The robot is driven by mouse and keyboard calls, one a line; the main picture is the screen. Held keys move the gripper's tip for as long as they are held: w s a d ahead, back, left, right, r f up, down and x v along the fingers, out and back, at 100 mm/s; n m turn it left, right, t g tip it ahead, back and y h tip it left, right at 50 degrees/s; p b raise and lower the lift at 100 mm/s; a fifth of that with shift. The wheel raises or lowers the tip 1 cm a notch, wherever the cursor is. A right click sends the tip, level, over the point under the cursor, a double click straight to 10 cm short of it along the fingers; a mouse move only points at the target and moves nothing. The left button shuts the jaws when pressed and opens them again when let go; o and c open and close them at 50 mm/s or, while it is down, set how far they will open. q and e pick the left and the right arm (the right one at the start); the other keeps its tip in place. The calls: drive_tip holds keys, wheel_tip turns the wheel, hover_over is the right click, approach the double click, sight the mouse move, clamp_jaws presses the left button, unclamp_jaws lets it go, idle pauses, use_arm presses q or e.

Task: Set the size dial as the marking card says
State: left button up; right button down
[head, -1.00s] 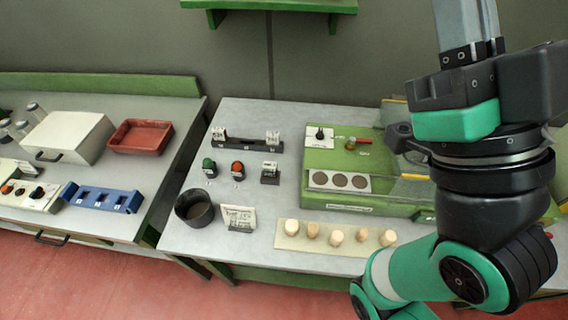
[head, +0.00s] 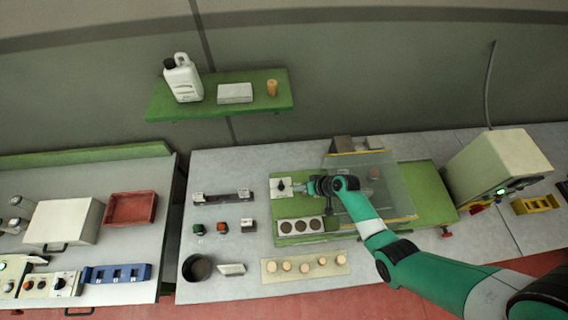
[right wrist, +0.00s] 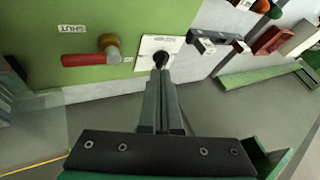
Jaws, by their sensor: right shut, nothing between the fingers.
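The size dial seems to be the dark knob (head: 282,185) on a white plate (head: 276,194) at the left end of the green machine. In the right wrist view the knob (right wrist: 160,58) sits on its white plate (right wrist: 150,43), just beyond my fingertips. My right gripper (head: 302,187) is shut and empty, with its tips at the dial; I cannot tell whether they touch it. The gripper (right wrist: 161,75) partly covers the plate in the wrist view. A small white folded card (head: 231,269), perhaps the marking card, stands beside a dark cup; its text is unreadable. My left gripper is out of view.
A clear guard (head: 372,195) stands behind my right wrist. A board of corks (head: 304,266) lies in front. A dark cup (head: 197,268) and push buttons stand to the left.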

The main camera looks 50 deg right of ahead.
sight(281, 186)
drive_tip(key=f+b, duration=0.1)
drive_tip(key=b, duration=0.1)
drive_tip(key=w+f+b, duration=0.1)
drive_tip(key=b, duration=0.1)
drive_tip(key=w+f+b, duration=0.1)
drive_tip(key=f+b, duration=0.1)
drive_tip(key=shift+d, duration=0.25)
drive_tip(key=shift+w+r+b+x, duration=0.15)
drive_tip(key=shift+b+x, duration=0.3)
drive_tip(key=shift+x, duration=0.45)
drive_tip(key=shift+w+r+b+x, duration=0.15)
drive_tip(key=shift+b+x, duration=0.25)
drive_tip(key=shift+x, duration=0.55)
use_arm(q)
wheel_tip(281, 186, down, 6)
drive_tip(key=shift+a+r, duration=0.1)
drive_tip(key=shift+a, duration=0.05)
use_arm(e)
drive_tip(key=shift+d+m, duration=0.1)
drive_tip(key=shift+m, duration=0.2)
